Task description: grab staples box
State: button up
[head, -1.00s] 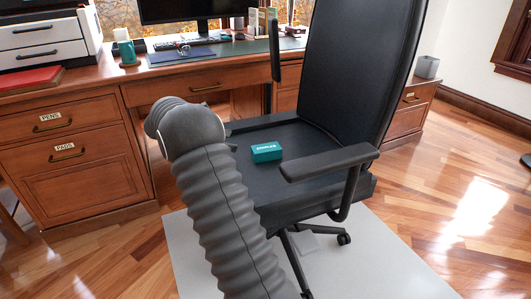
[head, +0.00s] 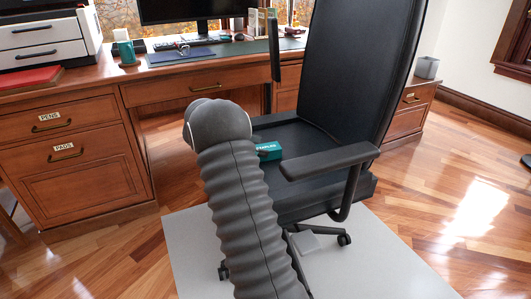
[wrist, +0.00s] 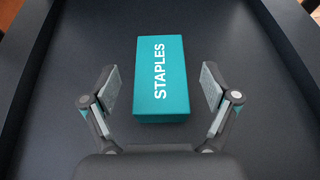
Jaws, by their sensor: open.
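The staples box (wrist: 160,76) is a teal box with white "STAPLES" lettering. It lies on the black seat of the office chair (head: 318,187). In the wrist view my gripper (wrist: 160,88) is open, with one finger on each side of the box's near half. A gap shows between each finger and the box. In the head view the box (head: 270,151) is partly hidden behind my arm, and my gripper's fingers are hidden there too.
The chair's armrest (head: 330,160) stands to the right of the box, and the tall backrest (head: 355,70) rises behind it. A wooden desk (head: 180,85) with drawers stands behind the chair. A pale floor mat (head: 375,255) lies beneath.

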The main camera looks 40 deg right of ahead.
jog(key=shift+x, duration=1.2)
jog(key=shift+c, duration=0.2)
jog(key=c, duration=1.2)
jog(key=shift+c, duration=0.8)
jog(key=shift+r, duration=0.15)
